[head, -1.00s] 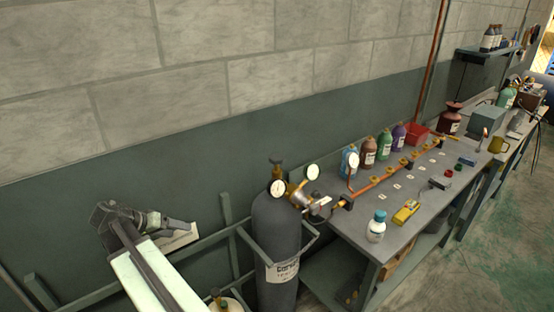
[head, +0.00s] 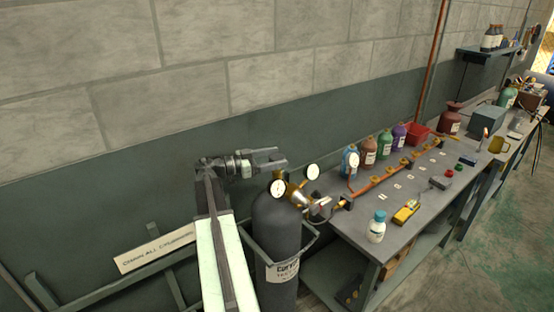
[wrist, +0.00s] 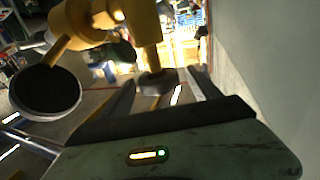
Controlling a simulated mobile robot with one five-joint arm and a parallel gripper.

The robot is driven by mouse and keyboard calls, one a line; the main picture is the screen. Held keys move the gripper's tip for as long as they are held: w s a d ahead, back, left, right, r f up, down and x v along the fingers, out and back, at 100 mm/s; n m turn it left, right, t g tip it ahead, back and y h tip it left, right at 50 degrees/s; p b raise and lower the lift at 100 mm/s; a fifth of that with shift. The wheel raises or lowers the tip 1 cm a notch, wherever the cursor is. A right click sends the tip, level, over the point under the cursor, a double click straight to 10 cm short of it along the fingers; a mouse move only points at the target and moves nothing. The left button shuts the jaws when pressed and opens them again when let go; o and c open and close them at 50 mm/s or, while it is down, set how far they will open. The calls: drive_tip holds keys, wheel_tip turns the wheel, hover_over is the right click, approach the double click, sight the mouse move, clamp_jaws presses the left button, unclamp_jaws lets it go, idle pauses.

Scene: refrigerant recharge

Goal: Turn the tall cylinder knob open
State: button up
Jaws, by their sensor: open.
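The tall dark grey cylinder (head: 278,228) stands upright in a rack at the left end of the bench. Its brass valve stem (head: 280,176) shows at the top, and my gripper hides most of the knob in the head view. In the wrist view the dark round knob (wrist: 157,82) sits on a brass stem, between the two spread fingers. My gripper (head: 282,158) reaches rightward over the cylinder top, level with the knob. It is open, and I cannot tell whether either finger touches the knob.
A white gauge (head: 278,188) and brass regulator (head: 298,197) are close beside the valve. The gauge's dark back (wrist: 45,90) fills the left of the wrist view. A wall sign (head: 155,248) is at left. The bench (head: 375,248) holds several bottles and a copper pipe.

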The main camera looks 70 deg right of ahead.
drive_tip(key=shift+s+d, duration=0.35)
drive_tip(key=shift+s, duration=0.05)
drive_tip(key=c, duration=1.4)
drive_tip(key=shift+s+a+n+t+h, duration=0.1)
drive_tip(key=shift+a+n+t+h, duration=0.05)
drive_tip(key=shift+n+t+h, duration=0.45)
drive_tip(key=shift+s+a+n+t+h, duration=0.1)
drive_tip(key=shift+a+n+t+h, duration=0.05)
drive_tip(key=shift+n+t+h, duration=0.4)
drive_tip(key=shift+w+d+n+t+h, duration=0.1)
drive_tip(key=shift+n+t+h, duration=0.65)
drive_tip(key=shift+t, duration=0.4)
drive_tip(key=shift+w+d+n+t+h, duration=0.2)
drive_tip(key=shift+n+t+h, duration=0.1)
drive_tip(key=shift+n+t, duration=0.15)
